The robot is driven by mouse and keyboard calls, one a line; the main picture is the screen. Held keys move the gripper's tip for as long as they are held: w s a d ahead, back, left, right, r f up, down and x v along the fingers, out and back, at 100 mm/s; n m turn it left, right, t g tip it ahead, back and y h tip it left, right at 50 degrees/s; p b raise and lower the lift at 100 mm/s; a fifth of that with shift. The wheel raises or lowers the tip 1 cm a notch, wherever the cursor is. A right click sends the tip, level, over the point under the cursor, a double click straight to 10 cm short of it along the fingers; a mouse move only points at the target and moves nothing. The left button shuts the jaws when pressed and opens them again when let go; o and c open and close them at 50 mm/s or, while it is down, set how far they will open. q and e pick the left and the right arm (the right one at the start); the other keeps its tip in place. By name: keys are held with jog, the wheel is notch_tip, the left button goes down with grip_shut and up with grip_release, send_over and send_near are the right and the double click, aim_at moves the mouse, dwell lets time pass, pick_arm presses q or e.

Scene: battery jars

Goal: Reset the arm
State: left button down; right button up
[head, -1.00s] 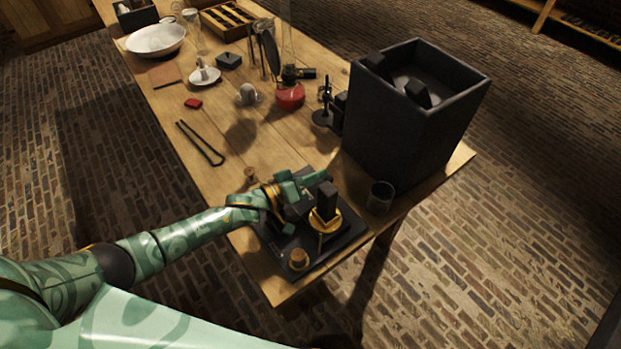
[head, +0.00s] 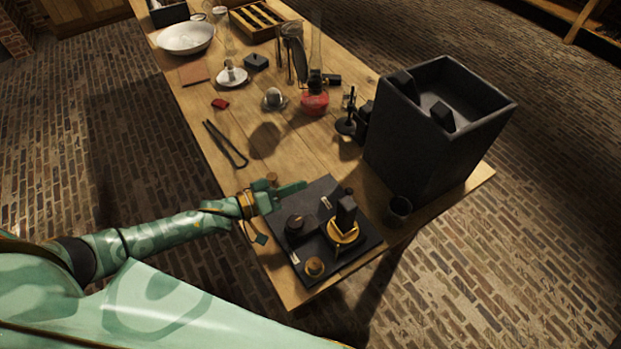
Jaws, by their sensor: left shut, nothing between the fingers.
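My left arm comes in from the left over the near end of the wooden table. My left gripper (head: 292,190) is shut and empty above the left back part of a black base plate (head: 317,203). The plate carries a dark round knob (head: 296,225), a brass ring with an upright black block (head: 346,215) in it, and a small brass knob (head: 314,267). The gripper is apart from the block. My right gripper is not in view.
A large black box (head: 425,150) stands right of the plate, with a small dark cup (head: 399,209) near the table's edge. Black tongs (head: 227,145), a red-based lamp (head: 314,104) and a white basin (head: 185,37) lie farther back. The table between tongs and box is mostly clear.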

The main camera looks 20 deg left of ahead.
pick_arm(q)
jog(key=shift+s+a+r, duration=0.1)
jog(key=shift+s+a, duration=0.15)
jog(key=shift+a, duration=0.05)
